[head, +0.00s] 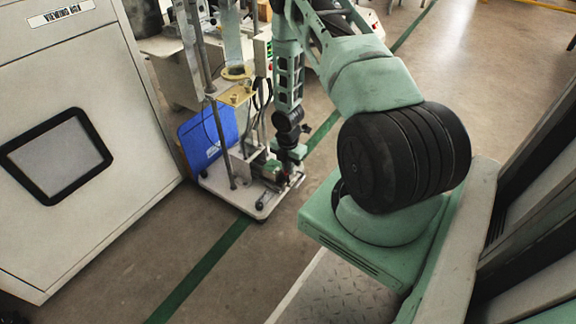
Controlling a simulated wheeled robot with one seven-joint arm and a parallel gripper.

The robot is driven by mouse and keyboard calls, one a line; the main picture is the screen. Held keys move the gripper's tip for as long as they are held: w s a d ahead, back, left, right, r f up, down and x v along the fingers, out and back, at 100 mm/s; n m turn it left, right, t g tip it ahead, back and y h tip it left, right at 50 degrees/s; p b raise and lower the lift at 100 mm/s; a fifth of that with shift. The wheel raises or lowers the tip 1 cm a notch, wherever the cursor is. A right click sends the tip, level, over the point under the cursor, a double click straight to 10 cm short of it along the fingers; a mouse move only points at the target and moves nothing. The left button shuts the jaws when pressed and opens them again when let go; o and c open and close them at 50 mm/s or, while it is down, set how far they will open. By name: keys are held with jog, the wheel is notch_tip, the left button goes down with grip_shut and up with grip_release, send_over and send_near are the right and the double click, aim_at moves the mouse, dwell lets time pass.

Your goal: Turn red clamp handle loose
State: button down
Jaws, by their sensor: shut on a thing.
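The tile testing machine stands left of centre on a white base plate (247,204), with upright metal posts and a yellowish bracket (237,94). My arm reaches down on its right side. My gripper (283,170) is low at the right end of the base plate, among small dark clamp parts. It is shut on the clamp handle there. The handle is tiny in this view and mostly hidden by the gripper; only a hint of red shows. How far the handle is turned cannot be told.
A blue panel (208,138) leans at the machine's left. A large pale viewing box (75,130) with a dark-framed window fills the left side. A green line (205,268) crosses the floor. Bare floor lies in front of the machine. Benches stand behind.

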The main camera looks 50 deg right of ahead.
jog(key=c, duration=1.8)
grip_release()
jog(key=shift+o, duration=0.2)
jog(key=shift+r, duration=0.1)
notch_tip(320, 180, up, 7)
jog(key=p, duration=0.7)
